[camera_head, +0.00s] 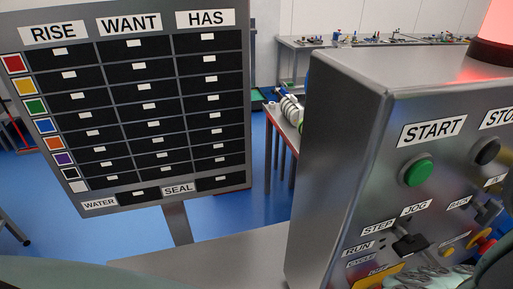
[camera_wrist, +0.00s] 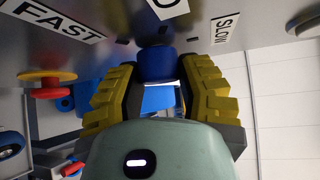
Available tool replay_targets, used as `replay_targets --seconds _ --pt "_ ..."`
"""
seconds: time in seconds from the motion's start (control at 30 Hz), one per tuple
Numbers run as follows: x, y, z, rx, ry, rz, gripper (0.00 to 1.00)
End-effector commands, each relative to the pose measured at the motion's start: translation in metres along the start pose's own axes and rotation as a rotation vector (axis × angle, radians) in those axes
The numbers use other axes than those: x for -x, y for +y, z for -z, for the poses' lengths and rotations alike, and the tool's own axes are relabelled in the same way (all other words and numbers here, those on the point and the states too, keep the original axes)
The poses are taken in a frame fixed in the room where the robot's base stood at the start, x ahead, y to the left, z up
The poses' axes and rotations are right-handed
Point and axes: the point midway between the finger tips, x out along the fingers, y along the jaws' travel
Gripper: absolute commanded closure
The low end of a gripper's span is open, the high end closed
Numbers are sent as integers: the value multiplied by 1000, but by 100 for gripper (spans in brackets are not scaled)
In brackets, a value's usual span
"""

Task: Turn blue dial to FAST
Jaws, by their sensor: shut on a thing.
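The blue dial (camera_wrist: 154,67) sits on the metal control panel (camera_wrist: 110,62) in the wrist view. My gripper (camera_wrist: 160,64) has its two ridged yellow fingers closed on the dial, one on each side. The FAST label (camera_wrist: 55,18) is at the upper left and the SLOW label (camera_wrist: 225,29) at the upper right, both tilted. Another white label (camera_wrist: 168,7) is cut off at the top between them. I cannot make out a pointer mark on the dial. In the head view I cannot see the dial.
In the wrist view a red and yellow knob (camera_wrist: 52,92) stands left of my fingers. In the head view the control box has a green START button (camera_head: 418,173), a black button (camera_head: 487,151) and a red lamp (camera_head: 497,30). A RISE/WANT/HAS board (camera_head: 168,100) stands at left.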

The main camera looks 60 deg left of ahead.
Motion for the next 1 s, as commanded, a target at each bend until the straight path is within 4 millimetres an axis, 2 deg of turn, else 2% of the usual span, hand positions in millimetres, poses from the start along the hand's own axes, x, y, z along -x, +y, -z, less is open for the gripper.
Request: replay_targets --seconds 0.13,0.17,0.4,0.77,0.87,1.0 --pt "-1 2 -1 -2 -4 -5 98" --pt "-1 2 -1 -3 -4 -5 57" --pt "0 1 -1 -2 -2 -2 32" --pt "3 0 0 -2 0 0 31" --pt "11 0 1 -3 3 2 31" --pt "32 0 2 -5 8 2 31"
